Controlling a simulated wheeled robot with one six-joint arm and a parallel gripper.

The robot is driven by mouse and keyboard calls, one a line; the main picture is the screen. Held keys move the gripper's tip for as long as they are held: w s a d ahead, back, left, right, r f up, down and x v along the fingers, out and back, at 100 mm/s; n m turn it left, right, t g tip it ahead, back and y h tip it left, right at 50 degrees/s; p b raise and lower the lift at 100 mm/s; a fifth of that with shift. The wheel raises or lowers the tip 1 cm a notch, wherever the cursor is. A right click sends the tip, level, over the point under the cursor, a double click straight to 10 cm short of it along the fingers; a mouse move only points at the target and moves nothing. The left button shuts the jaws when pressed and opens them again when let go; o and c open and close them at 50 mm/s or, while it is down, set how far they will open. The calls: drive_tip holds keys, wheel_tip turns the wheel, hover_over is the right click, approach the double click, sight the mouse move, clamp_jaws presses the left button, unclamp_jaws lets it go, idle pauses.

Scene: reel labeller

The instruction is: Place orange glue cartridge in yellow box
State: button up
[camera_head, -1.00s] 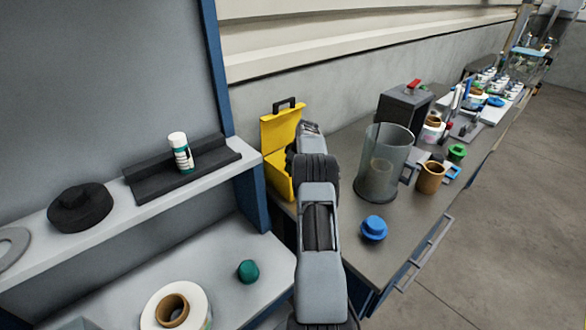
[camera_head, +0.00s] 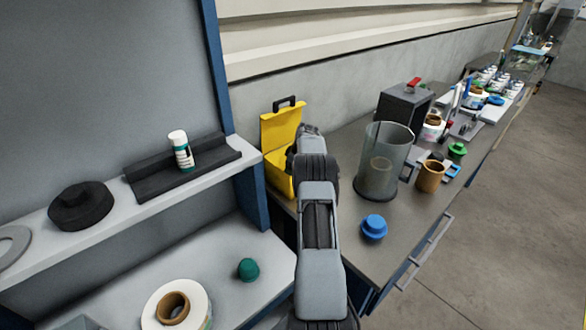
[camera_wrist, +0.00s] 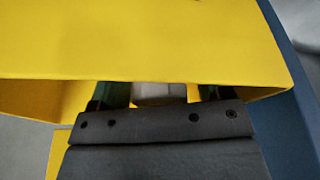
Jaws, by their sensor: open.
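The yellow box (camera_head: 281,130) stands open on the bench, its lid raised at the back with a black handle. My gripper (camera_wrist: 155,98) is open and reaches into the box, under a yellow panel that fills the top of the wrist view. A pale grey-white thing (camera_wrist: 156,91) shows between the dark green fingers; I cannot tell what it is, or whether it touches them. No orange cartridge can be made out in either view. In the head view my arm covers the right part of the box and hides the fingers.
A clear cylindrical container (camera_head: 383,165) stands close right of my arm, with a blue capped piece (camera_head: 374,227) in front. A tan mug (camera_head: 430,176) and a dark case (camera_head: 404,104) are further right. A blue-edged shelf unit (camera_head: 252,196) bounds the left side.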

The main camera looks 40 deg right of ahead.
drive_tip(key=b+v, duration=0.2)
drive_tip(key=v, duration=1)
drive_tip(key=a+r+m, duration=0.1)
drive_tip(key=a+r, duration=0.3)
drive_tip(key=a, duration=0.3)
drive_tip(key=a+r, duration=0.4)
drive_tip(key=a, duration=0.3)
drive_tip(key=s+a+r+m+h, duration=0.1)
drive_tip(key=s+a+r, duration=0.25)
drive_tip(key=a, duration=0.75)
drive_tip(key=s+a+f+m, duration=0.1)
drive_tip(key=s+a+f, duration=0.2)
drive_tip(key=s+a, duration=0.4)
drive_tip(key=s+a+f+m+t, duration=0.1)
drive_tip(key=s+a+f, duration=0.2)
drive_tip(key=s+a, duration=0.5)
drive_tip(key=s, duration=0.4)
drive_tip(key=shift+s, duration=0.4)
drive_tip(key=shift+f, duration=0.1)
